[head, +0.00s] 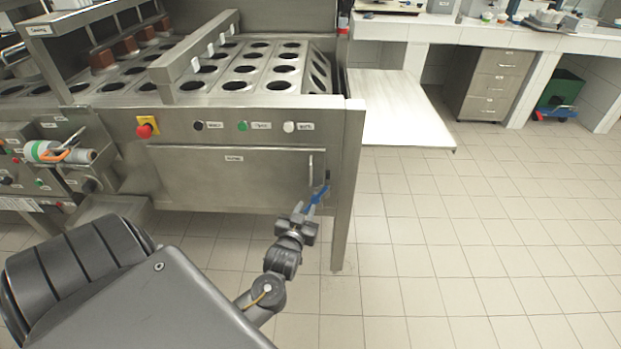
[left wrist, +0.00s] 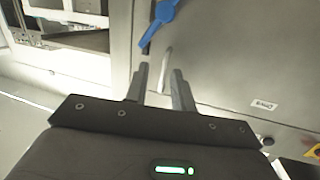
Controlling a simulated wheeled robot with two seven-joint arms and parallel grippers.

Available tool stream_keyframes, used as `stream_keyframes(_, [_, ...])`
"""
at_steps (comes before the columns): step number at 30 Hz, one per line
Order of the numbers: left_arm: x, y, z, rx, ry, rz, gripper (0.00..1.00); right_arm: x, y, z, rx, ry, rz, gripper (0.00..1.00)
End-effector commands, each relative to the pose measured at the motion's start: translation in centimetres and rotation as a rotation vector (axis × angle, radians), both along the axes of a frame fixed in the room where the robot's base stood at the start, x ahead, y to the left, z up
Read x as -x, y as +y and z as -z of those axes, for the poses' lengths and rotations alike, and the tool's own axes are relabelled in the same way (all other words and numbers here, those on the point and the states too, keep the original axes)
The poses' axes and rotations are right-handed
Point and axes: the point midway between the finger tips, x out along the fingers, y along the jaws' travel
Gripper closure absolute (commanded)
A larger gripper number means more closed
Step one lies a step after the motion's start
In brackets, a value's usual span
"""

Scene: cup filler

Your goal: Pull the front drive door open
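The front drive door (head: 230,180) is a wide steel panel on the machine's front and looks closed. Its upright bar handle (head: 311,167) is near its right edge; it also shows in the left wrist view (left wrist: 165,66). A blue lever (head: 319,194) sits beside the handle; it also shows in the left wrist view (left wrist: 162,14). My left gripper (head: 304,208) is just in front of the door's right end. In the left wrist view its fingers (left wrist: 161,78) are apart, with the handle seen between their tips; contact cannot be told. My right gripper is not seen.
Above the door are a red button (head: 145,130) and other control knobs. A steel leg (head: 347,200) stands right of the door. A white side shelf (head: 398,108) juts out to the right. The tiled floor (head: 460,250) is clear in front and right.

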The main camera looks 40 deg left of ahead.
Motion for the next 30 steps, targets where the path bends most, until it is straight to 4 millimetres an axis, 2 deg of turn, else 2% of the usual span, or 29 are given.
stream_keyframes(1, [0.0, 0.4, -2.0, 0.005, -0.055, -0.016, 0.75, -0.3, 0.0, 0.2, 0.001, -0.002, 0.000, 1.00])
stream_keyframes(3, [0.1, 0.8, -4.1, 0.011, -0.103, -0.031, 0.75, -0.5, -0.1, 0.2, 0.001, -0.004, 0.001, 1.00])
stream_keyframes(7, [0.2, 1.1, -5.8, 0.016, -0.141, -0.043, 0.75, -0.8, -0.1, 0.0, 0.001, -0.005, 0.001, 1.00])
stream_keyframes(14, [-0.7, 1.6, -5.9, 0.015, -0.142, -0.043, 0.75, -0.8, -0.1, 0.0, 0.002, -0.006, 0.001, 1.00])
stream_keyframes(24, [-6.2, 4.3, -5.9, 0.013, -0.142, -0.042, 0.75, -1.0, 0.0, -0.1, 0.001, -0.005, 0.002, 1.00])
stream_keyframes(30, [-8.6, 5.4, -5.8, 0.015, -0.141, -0.041, 0.75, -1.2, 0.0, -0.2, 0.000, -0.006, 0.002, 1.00])
